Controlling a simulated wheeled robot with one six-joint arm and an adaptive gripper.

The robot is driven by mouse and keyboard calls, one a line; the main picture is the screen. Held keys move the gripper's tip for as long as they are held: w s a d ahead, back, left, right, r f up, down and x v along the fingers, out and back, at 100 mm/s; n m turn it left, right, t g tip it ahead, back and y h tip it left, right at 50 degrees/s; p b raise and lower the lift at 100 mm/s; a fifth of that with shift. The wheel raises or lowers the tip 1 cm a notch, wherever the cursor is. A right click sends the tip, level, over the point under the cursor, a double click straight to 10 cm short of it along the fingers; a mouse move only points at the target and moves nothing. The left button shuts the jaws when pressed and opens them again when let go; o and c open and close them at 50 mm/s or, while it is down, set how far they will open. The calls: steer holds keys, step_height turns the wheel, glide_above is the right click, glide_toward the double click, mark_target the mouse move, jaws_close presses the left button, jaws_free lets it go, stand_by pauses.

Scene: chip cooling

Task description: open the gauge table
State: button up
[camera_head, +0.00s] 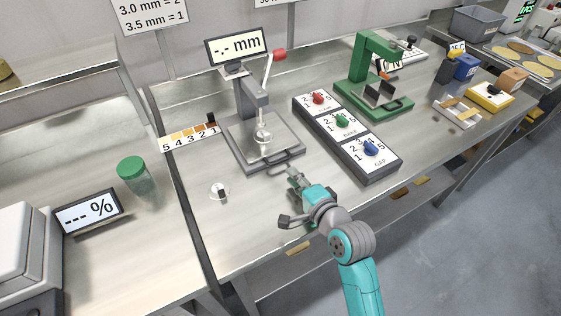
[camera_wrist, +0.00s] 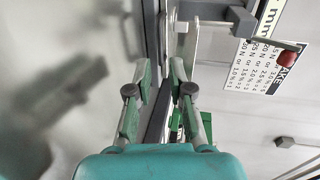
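The gauge (camera_head: 252,98) stands on the steel bench, with a "-.- mm" display (camera_head: 236,46) and a red-knobbed lever (camera_head: 279,56). Its grey table (camera_head: 238,148) is a flat plate in a dark frame, with a dark bar handle (camera_head: 284,163) along its front edge. My gripper (camera_head: 293,172) is just in front of the handle, low over the bench. In the wrist view my gripper (camera_wrist: 160,70) has its green-padded fingers apart, with a dark strip visible between them. I cannot tell whether they touch the handle.
A panel with red, green and blue knobs (camera_head: 342,121) lies close right of my gripper. A green press (camera_head: 373,85) stands behind it. A numbered colour strip (camera_head: 189,136) is at the left, and a green-lidded jar (camera_head: 132,170) stands on the left bench. The bench front-left is mostly clear.

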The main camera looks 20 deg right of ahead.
mark_target(282, 170)
steer(key=x, duration=0.7)
steer(key=shift+w+f, duration=0.15)
steer(key=shift+w, duration=0.15)
jaws_close()
steer(key=shift+s, duration=0.1)
